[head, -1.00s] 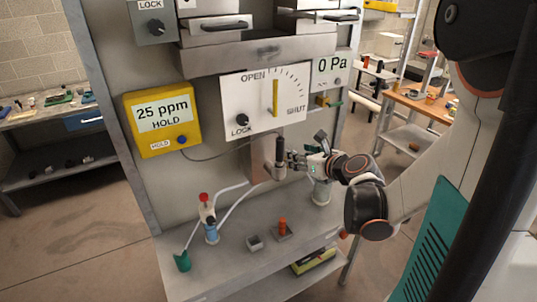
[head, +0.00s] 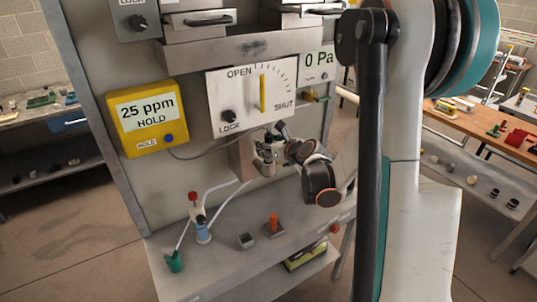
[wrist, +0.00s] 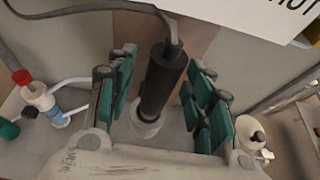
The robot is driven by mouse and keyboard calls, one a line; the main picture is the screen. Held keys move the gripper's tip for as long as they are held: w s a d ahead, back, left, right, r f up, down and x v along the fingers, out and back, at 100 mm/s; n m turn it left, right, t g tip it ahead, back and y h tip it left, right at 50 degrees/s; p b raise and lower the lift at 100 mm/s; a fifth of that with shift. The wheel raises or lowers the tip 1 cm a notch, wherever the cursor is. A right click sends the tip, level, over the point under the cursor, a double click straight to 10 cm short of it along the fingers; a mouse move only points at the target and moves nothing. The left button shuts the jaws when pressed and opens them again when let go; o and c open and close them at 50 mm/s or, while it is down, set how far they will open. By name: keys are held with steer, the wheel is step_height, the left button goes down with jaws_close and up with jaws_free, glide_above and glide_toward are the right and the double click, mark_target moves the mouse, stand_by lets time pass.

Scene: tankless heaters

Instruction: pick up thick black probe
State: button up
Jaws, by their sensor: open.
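The thick black probe (wrist: 162,82) stands upright in a pale round holder (wrist: 146,123) in the wrist view, with a grey cable leaving its top. My gripper (wrist: 162,68) is open, with one green-padded finger on each side of the probe. Gaps show between the pads and the probe, so it is not clamped. In the head view my gripper (head: 268,152) is at the probe's place against the panel and largely hides the probe.
A yellow meter (head: 147,118) reads 25 ppm HOLD, and a cable runs from it towards the probe. A dial panel (head: 245,95) is just above my gripper. A red-capped blue-white bottle (head: 201,225), a small grey block (head: 246,241) and an orange-topped piece (head: 273,222) stand on the shelf below.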

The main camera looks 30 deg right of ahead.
steer(key=shift+w, duration=0.1)
jaws_close()
stand_by(0.3)
